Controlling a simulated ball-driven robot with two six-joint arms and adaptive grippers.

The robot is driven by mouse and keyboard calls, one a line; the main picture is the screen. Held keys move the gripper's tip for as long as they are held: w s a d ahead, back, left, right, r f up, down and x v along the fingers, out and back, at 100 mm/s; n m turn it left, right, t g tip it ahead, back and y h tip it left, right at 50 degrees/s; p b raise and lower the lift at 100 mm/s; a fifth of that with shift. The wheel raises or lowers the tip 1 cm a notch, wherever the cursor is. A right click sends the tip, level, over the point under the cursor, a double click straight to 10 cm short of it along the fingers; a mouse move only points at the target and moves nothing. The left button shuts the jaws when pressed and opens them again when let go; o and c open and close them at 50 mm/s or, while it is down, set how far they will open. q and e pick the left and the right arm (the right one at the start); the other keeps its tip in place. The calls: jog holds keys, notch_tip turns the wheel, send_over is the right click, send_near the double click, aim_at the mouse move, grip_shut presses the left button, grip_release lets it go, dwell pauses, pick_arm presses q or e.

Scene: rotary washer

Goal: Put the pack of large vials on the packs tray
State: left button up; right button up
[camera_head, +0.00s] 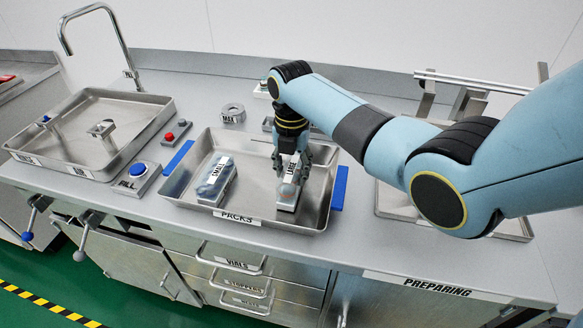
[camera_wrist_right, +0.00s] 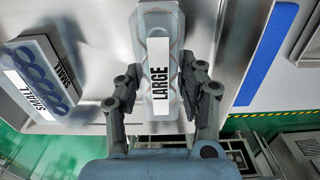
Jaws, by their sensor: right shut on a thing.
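The pack of large vials (camera_head: 287,196) is a pale pack with a white label reading LARGE. It is in the right part of the packs tray (camera_head: 240,216), a metal tray labelled PACKS. My right gripper (camera_head: 292,165) is above the pack, shut on it. In the right wrist view the pack (camera_wrist_right: 158,60) is between the two fingers of my right gripper (camera_wrist_right: 160,95). I cannot tell whether the pack's base touches the tray floor. My left gripper is not in view.
A pack labelled SMALL (camera_head: 215,180) lies in the left part of the tray; it also shows in the right wrist view (camera_wrist_right: 38,80).

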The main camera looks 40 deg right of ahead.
aim_at(292, 169)
jog(key=shift+f, duration=0.2)
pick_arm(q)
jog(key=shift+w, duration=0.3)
pick_arm(e)
jog(key=o, duration=1.2)
jog(key=shift+r, duration=0.25)
notch_tip(292, 169, up, 12)
jog(key=shift+r, duration=0.15)
